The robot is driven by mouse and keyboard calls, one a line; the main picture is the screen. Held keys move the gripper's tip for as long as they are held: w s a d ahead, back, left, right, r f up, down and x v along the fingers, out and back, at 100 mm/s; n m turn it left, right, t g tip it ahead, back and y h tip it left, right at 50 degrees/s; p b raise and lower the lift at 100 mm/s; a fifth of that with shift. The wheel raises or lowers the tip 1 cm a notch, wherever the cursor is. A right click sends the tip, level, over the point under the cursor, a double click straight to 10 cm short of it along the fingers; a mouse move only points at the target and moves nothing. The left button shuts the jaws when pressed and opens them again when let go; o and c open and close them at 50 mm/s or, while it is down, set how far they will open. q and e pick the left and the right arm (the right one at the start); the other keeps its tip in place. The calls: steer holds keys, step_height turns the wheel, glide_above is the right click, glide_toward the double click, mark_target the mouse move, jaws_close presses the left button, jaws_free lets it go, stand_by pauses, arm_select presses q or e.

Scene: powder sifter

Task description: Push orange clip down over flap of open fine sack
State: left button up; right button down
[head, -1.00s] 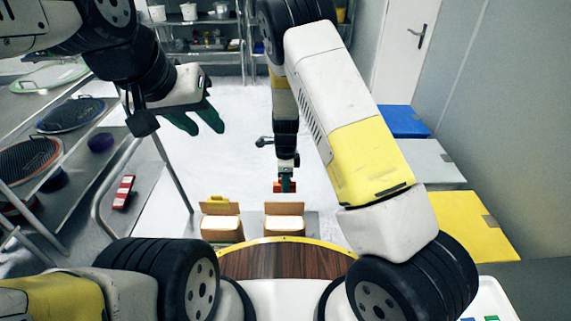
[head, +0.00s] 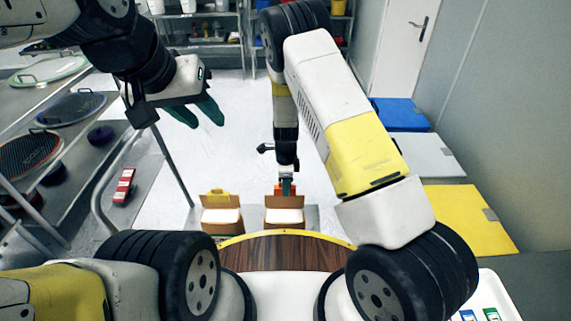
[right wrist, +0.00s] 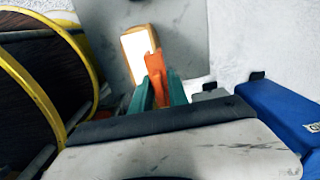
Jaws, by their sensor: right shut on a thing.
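Two small brown sacks with white tops stand side by side in the head view. The right sack (head: 284,216) has its flap standing up at the back. The left sack (head: 221,217) has a yellow clip (head: 217,194) on its flap. My right gripper (head: 286,186) is shut on an orange clip (right wrist: 155,64), pointing down at the right sack's flap. The clip overlaps the flap's top edge in the head view; whether it is seated around it I cannot tell. In the right wrist view the clip is in front of the sack (right wrist: 137,44). My left gripper (head: 207,114) is open and empty, well up and left.
A metal rack (head: 100,205) with round sieves stands at the left. Blue (head: 399,115), grey (head: 431,157) and yellow (head: 465,218) boxes line the right wall. Floor behind the sacks is clear.

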steer(key=shift+f, duration=1.55)
steer(key=c, duration=1.2)
jaws_free()
